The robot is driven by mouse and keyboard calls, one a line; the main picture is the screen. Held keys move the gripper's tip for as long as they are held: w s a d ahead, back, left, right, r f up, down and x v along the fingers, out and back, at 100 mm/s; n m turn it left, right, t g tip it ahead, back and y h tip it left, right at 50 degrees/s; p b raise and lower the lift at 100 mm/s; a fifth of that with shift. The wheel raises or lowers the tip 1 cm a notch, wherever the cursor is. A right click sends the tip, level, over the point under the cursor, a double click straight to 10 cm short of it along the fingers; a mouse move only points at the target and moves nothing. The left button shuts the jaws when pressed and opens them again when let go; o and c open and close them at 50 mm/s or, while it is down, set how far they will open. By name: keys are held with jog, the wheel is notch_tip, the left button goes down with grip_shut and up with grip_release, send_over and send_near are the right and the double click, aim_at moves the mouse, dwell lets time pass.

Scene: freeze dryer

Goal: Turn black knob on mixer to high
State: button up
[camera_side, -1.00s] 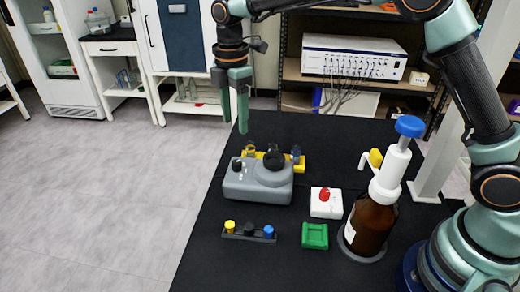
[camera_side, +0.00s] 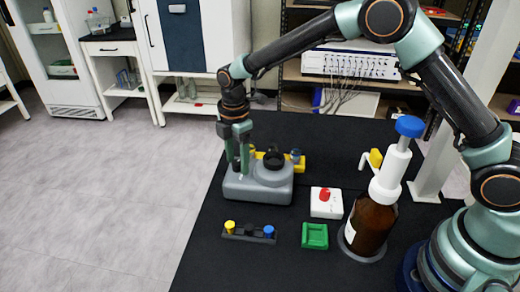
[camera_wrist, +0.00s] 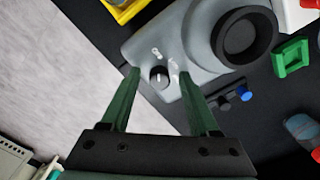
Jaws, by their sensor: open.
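The grey mixer (camera_side: 258,188) stands on the black table, with a round black cup top (camera_side: 274,160) on its right part. In the wrist view the mixer (camera_wrist: 195,55) shows a small black knob (camera_wrist: 159,76) with a light mark and white lettering beside it. My gripper (camera_side: 240,172) is at the left part of the mixer, pointing down. Its green fingers (camera_wrist: 158,72) are open, one on each side of the knob, with gaps visible in the wrist view. I cannot tell the finger height over the knob. In the side view the fingers partly hide the knob.
A rack (camera_side: 248,234) with yellow, black and blue caps lies in front of the mixer. A white box with a red button (camera_side: 326,203), a green tray (camera_side: 315,236) and a brown bottle (camera_side: 369,226) stand to the right. A yellow holder (camera_side: 299,164) is behind.

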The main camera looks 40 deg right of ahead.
grip_shut()
jog(key=shift+m, duration=0.3)
jog(key=m, duration=1.1)
jog(key=shift+s+a+r, duration=0.1)
jog(key=m, duration=0.6)
jog(key=shift+m, duration=0.4)
jog(key=m, duration=0.5)
jog(key=shift+a, duration=0.1)
jog(key=shift+m, duration=0.4)
